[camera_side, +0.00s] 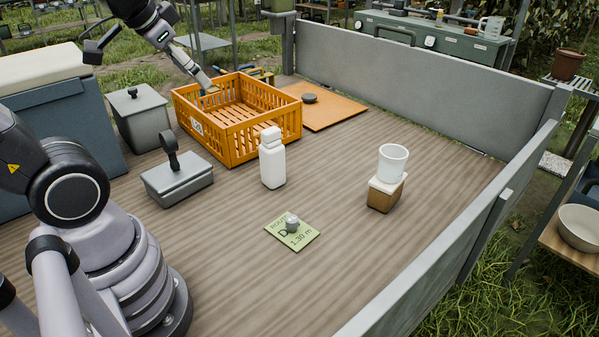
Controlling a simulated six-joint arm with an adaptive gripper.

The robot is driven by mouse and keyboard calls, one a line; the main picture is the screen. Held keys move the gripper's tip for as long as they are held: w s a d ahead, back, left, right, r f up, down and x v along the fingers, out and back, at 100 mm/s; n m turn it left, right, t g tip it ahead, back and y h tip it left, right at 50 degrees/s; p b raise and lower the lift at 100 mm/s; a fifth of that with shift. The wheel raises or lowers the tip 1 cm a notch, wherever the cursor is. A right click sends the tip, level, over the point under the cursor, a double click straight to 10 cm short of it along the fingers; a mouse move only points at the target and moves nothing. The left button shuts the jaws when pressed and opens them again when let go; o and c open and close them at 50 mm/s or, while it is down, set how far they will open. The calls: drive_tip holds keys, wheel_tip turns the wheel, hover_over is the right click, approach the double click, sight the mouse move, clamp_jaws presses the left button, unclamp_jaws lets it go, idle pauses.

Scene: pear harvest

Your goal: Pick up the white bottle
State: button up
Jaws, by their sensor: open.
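The white bottle (272,162) stands upright on the wooden deck near the middle of the side view. It has a white cap and stands just in front of the orange crate's near corner. My gripper (209,88) is up at the left rear, over the far left part of the orange crate, well away from the bottle. It is open, and no object shows in it. Its fingertips are small in this view.
The orange crate (243,142) looks empty. A grey box with an upright handle (177,181) lies left of the bottle. A green card (303,238) with a small metal knob lies in front. A white cup (393,163) tops a brown block (384,196) at right. Grey walls edge the deck.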

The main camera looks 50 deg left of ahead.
drive_tip(key=w+a+f+m+t+y, duration=0.1)
drive_tip(key=w+a+f, duration=0.35)
drive_tip(key=w, duration=0.35)
drive_tip(key=m+t+h, duration=0.3)
drive_tip(key=t, duration=0.1)
hover_over(263, 140)
drive_tip(key=s+d, duration=0.1)
drive_tip(key=s, duration=0.4)
wheel_tip(263, 140, down, 17)
drive_tip(key=s+a+f+n+t, duration=0.1)
drive_tip(key=s+f+n+t, duration=0.3)
drive_tip(key=s+f+t, duration=0.15)
drive_tip(key=shift+t+y, duration=0.3)
drive_tip(key=shift+t, duration=0.25)
drive_tip(key=w, duration=1.3)
drive_tip(key=shift+r, duration=0.15)
clamp_jaws()
